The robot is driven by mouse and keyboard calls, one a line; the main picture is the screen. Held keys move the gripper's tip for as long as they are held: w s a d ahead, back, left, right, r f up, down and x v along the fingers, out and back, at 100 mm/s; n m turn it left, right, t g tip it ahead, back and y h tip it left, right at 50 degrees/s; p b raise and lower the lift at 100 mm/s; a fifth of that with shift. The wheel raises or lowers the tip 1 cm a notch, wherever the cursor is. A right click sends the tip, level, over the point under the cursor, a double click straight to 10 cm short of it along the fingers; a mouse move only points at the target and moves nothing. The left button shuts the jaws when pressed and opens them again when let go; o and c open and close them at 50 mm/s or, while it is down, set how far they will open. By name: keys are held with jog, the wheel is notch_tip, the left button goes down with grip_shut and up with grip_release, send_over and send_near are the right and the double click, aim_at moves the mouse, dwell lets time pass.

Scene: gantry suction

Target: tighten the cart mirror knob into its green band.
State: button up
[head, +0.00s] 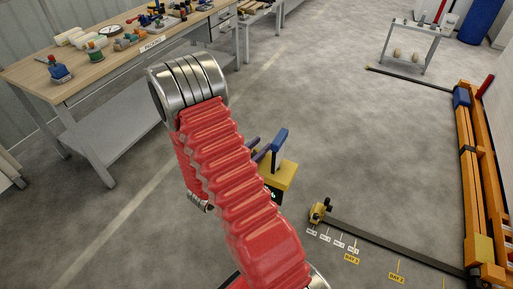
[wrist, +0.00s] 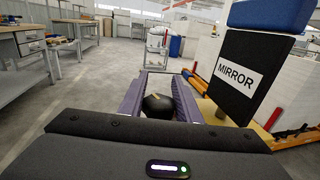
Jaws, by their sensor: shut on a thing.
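My gripper (wrist: 161,76) has purple fingers, one on each side of a round black knob (wrist: 158,104) in the wrist view. It is shut on the knob. A small yellowish mark shows on the knob's top. The black panel marked MIRROR (wrist: 240,70) stands just right of the fingers, with a blue block (wrist: 270,13) above it. In the head view my red arm hides the knob and most of my gripper. A yellow body (head: 283,178) with a blue upright part (head: 279,148) shows just right of the arm. I cannot make out the green band.
A packing workbench (head: 150,45) with many items stands at the back left. An orange gantry frame (head: 471,150) is at the right. A dark floor rail (head: 385,248) with bay labels runs toward it. A grey shelf cart (head: 411,45) stands far back. The middle floor is clear.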

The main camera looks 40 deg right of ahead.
jog(key=m+g, duration=0.1)
jog(key=g, duration=0.1)
jog(key=s+m+g, duration=0.1)
jog(key=m+g, duration=0.2)
jog(key=g, duration=0.1)
jog(key=shift+s+g, duration=0.25)
jog(key=shift+g, duration=0.15)
jog(key=shift+s+a+m+g+y, duration=0.1)
jog(key=shift+s+m+g+y, duration=0.2)
jog(key=shift+m+g+y, duration=0.5)
jog(key=shift+s+a+m+g+y, duration=0.1)
jog(key=shift+s+m+g+y, duration=0.2)
jog(key=shift+m+g, duration=0.85)
jog(key=shift+n+g, duration=0.25)
jog(key=shift+g, duration=0.1)
jog(key=o, duration=1.1)
jog(key=shift+c, duration=0.2)
jog(key=shift+w, duration=0.1)
jog(key=shift+w+a, duration=0.3)
jog(key=shift+a, duration=0.1)
jog(key=v, duration=1.2)
jog(key=shift+w+a, duration=0.15)
jog(key=shift+a, duration=0.25)
